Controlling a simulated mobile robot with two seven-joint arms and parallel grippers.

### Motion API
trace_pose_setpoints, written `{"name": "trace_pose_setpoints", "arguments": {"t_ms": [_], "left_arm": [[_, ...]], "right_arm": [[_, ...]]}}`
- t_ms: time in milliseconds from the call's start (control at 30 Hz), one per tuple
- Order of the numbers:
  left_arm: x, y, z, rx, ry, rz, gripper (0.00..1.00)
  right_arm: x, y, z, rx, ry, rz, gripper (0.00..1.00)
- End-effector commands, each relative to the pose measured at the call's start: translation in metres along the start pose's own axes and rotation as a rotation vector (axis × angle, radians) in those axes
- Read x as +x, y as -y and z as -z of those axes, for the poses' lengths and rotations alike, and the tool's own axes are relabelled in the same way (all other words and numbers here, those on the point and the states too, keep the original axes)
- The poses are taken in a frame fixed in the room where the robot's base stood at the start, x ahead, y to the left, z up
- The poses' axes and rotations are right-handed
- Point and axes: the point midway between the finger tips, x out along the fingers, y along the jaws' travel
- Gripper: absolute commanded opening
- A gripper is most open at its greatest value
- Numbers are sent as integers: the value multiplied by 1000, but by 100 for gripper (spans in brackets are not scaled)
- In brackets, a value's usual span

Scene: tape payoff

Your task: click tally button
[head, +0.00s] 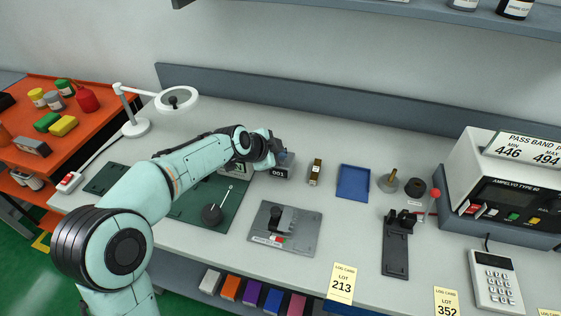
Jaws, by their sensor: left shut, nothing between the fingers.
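The tally counter (279,173) is a small grey box on the bench, left of centre, and its front reads 001. My left arm reaches in from the left, and my left gripper (284,155) is at the top of the counter. The gripper is shut with nothing in it. The gripper and wrist hide most of the counter's top, so I cannot see the button or tell whether the fingertips touch it. My right gripper is not in view.
Right of the counter are a small brown-and-black item (315,172) and a blue tray (353,182). A grey plate fixture (285,228) lies in front. A white lamp (137,127) stands behind my arm. The tester (510,185) and calculator (496,279) are at right.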

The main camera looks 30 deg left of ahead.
Motion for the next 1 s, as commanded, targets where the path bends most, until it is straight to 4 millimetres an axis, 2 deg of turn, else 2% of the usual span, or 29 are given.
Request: {"name": "trace_pose_setpoints", "arguments": {"t_ms": [1000], "left_arm": [[4, -3, -3, 0, 0, 1, 0]], "right_arm": [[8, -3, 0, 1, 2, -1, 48]]}}
